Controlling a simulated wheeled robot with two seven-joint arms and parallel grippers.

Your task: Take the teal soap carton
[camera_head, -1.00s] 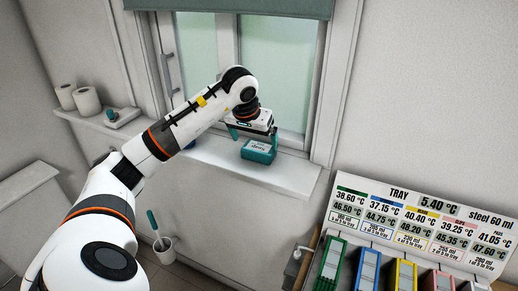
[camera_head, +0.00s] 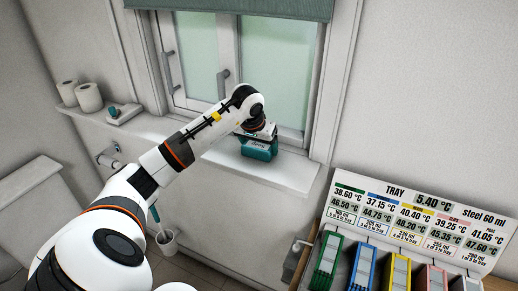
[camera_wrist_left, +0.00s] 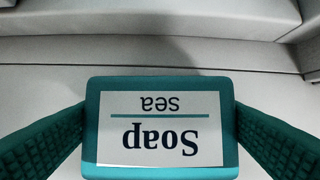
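The teal soap carton (camera_head: 256,150) stands on the window sill, under my left gripper (camera_head: 259,140). In the left wrist view the carton (camera_wrist_left: 160,170) shows its pale label, reading "Soap sea" upside down. The two teal ribbed fingers of my left gripper (camera_wrist_left: 160,125) lie on either side of the carton. They meet its left and right edges in the picture, with no clear gap visible. The fingertips are hidden behind the carton, so I cannot tell whether they press on it. My right gripper is not in view.
The window frame (camera_head: 318,85) rises behind the carton. The sill (camera_head: 292,176) is bare to the carton's right. Paper rolls (camera_head: 89,97) stand on the ledge at left. A tray sign (camera_head: 425,218) and several coloured holders (camera_head: 362,268) are at lower right.

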